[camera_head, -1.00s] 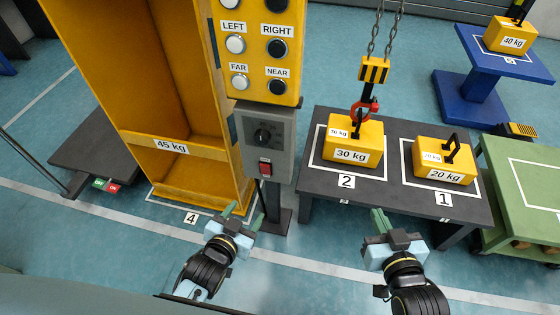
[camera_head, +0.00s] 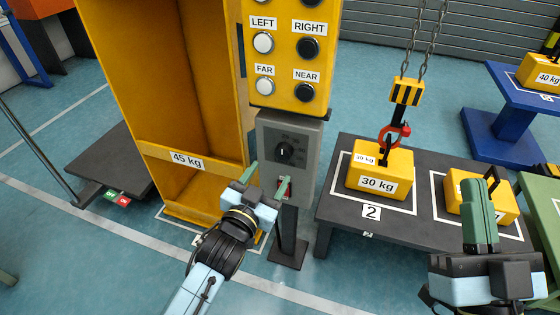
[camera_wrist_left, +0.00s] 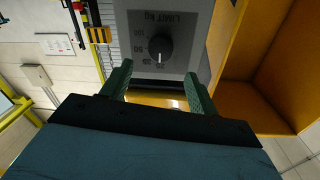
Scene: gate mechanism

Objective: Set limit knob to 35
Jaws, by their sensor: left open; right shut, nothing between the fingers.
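The limit knob (camera_head: 285,151) is a black round dial on the grey control box (camera_head: 304,133), below the yellow button panel. In the left wrist view the knob (camera_wrist_left: 160,47) sits under a "LIMIT kg" label, with scale figures beside it and a light mark on its face. I cannot tell its exact setting. My left gripper (camera_head: 266,180) is open in front of the box, just below the knob. In the left wrist view its two green fingers (camera_wrist_left: 158,88) stand apart, with the knob beyond them, untouched. My right gripper (camera_head: 478,190) is shut and empty at the right.
A yellow frame marked 45 kg (camera_head: 187,159) stands left. The table (camera_head: 335,192) at right holds the 30 kg weight (camera_head: 378,184), with the crane hook at it, and another yellow weight (camera_head: 460,206).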

